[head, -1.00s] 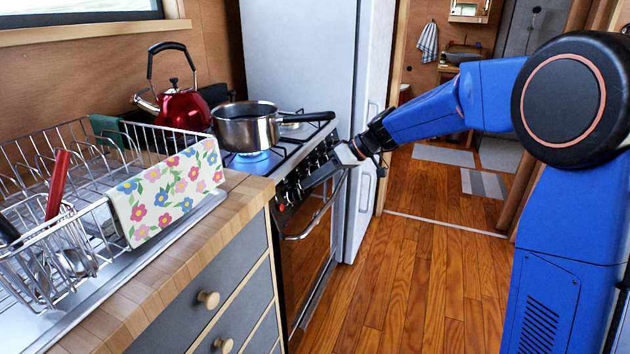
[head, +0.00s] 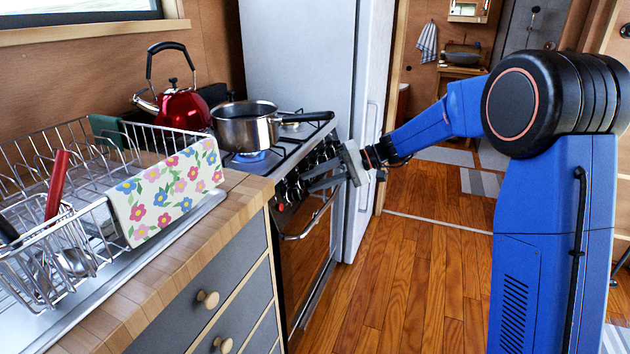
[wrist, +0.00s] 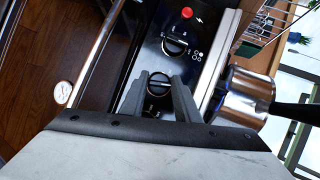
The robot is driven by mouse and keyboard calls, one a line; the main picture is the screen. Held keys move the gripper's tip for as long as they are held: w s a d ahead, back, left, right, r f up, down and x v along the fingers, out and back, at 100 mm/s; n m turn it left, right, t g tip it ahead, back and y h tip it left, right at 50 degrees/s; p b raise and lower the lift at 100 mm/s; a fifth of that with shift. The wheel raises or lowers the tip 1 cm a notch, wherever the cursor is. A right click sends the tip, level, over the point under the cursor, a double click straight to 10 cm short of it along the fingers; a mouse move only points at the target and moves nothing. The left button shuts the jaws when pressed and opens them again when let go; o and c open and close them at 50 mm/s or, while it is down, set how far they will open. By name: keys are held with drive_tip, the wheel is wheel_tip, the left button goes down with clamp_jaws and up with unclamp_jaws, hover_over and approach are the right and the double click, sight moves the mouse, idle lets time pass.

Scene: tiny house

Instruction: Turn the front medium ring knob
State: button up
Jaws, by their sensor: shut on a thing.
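A round black knob (wrist: 158,90) on the stove's front panel sits between the two grey fingers of my gripper (wrist: 160,80) in the wrist view. My gripper is shut on this knob. In the head view my gripper (head: 308,178) reaches left to the stove panel with both fingers showing, one above the other, and hides part of the knob row. A steel saucepan (head: 249,132) stands on the near burner, with a small blue flame (head: 250,156) beneath it. I cannot read which burner the held knob belongs to.
Another black knob (wrist: 175,45) and a red button (wrist: 187,12) lie beyond my fingertips. The oven door handle (head: 302,235) runs below the panel. The saucepan's handle (head: 306,117) points right, above the panel. A red kettle (head: 181,109) stands behind. The wood floor is clear.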

drive_tip(key=shift+d+m+y, duration=0.1)
drive_tip(key=shift+m+y, duration=0.4)
drive_tip(key=shift+m, duration=1)
drive_tip(key=o, duration=1)
drive_tip(key=v, duration=1.7)
drive_tip(key=shift+w+d+f, duration=0.1)
drive_tip(key=shift+d+f, duration=0.1)
drive_tip(key=shift+d, duration=0.05)
